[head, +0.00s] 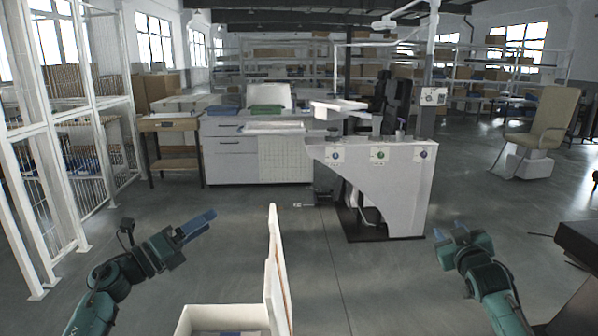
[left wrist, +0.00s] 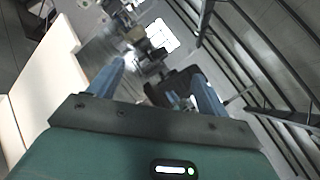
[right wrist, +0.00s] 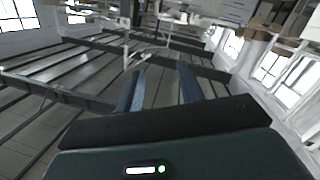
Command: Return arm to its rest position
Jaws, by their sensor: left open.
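My left gripper (head: 197,226) is in the lower left of the head view, with its blue fingers pointing to the right. In the left wrist view (left wrist: 155,82) its two blue fingers are spread apart with nothing between them. My right gripper (head: 450,232) is in the lower right of the head view, with its short blue fingertips pointing away from me. In the right wrist view (right wrist: 160,82) its fingers are apart and empty. Both arms are held clear of the things around them.
An open white box (head: 222,318) with a raised lid (head: 275,270) stands between the arms at the bottom. A white workstation (head: 405,185) stands ahead. A white mesh fence (head: 75,150) is at the left and a dark table (head: 578,242) at the right edge. The grey floor between is mostly clear.

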